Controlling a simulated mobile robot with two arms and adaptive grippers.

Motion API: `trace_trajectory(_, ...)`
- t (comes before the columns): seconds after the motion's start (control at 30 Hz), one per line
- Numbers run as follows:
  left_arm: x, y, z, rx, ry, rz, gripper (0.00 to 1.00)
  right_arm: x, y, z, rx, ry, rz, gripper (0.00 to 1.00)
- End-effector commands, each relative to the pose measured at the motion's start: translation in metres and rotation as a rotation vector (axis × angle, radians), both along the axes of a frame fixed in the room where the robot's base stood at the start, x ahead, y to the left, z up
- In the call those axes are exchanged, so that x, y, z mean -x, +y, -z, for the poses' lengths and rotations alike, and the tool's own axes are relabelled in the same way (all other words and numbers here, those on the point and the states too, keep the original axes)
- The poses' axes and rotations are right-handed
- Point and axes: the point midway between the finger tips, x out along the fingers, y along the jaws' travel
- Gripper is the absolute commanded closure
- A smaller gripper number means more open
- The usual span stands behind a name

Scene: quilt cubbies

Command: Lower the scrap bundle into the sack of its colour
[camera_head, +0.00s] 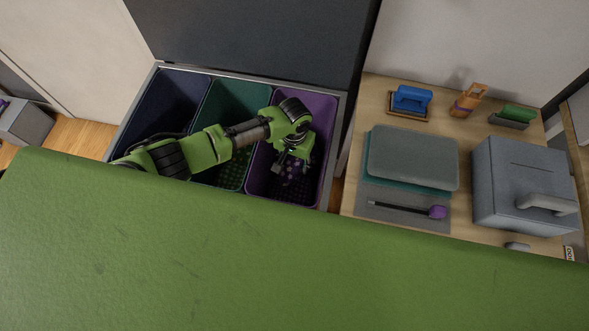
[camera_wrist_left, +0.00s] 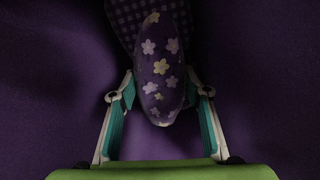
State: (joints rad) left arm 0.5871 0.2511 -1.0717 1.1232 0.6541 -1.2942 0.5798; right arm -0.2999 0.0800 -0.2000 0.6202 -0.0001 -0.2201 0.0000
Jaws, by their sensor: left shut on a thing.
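My left gripper (camera_head: 291,160) reaches down inside the purple sack (camera_head: 318,112), the right one of three side by side. It is shut on the scrap bundle, a dark purple cloth roll with pale flowers (camera_wrist_left: 160,62), seen between the two fingers in the left wrist view. A checked purple patch (camera_wrist_left: 122,14) shows behind the bundle. Purple sack walls surround the gripper there. The bundle's underside and any contact with the sack floor are hidden. The green sack (camera_head: 232,98) stands in the middle, partly behind my arm. The navy sack (camera_head: 170,105) is at left. My right gripper is not in view.
A grey metal frame (camera_head: 341,120) rims the sacks, with a dark panel (camera_head: 260,45) behind. A green surface (camera_head: 250,265) fills the foreground.

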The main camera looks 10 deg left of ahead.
Motion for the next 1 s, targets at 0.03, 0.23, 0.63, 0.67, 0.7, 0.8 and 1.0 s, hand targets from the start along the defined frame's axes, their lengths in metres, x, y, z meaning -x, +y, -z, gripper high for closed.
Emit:
trace_trajectory(0.03, -0.0001, -0.0003, 0.0017, 0.0, 0.0, 0.0, 0.78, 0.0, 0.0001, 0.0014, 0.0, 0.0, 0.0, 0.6)
trace_trajectory(0.23, -0.0003, -0.0002, 0.0016, 0.0, -0.001, 0.0, 0.78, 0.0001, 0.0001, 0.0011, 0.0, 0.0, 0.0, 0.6)
trace_trajectory(0.63, -0.0002, -0.0001, 0.0023, 0.0, -0.001, 0.001, 0.78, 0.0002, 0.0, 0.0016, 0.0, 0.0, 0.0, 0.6)
trace_trajectory(0.67, -0.0002, -0.0001, 0.0026, 0.0, -0.001, 0.001, 0.78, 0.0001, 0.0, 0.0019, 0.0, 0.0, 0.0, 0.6)
trace_trajectory(0.7, -0.0003, -0.0001, 0.0031, 0.0, -0.001, 0.0, 0.78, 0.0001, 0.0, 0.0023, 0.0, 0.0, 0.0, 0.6)
trace_trajectory(0.8, -0.0002, -0.0002, 0.0047, 0.0, 0.0, 0.0, 0.78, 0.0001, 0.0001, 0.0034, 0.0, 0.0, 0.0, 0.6)
trace_trajectory(1.0, -0.0002, -0.0002, 0.0078, 0.0, 0.0, 0.0, 0.78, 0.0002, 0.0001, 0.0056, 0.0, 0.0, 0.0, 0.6)
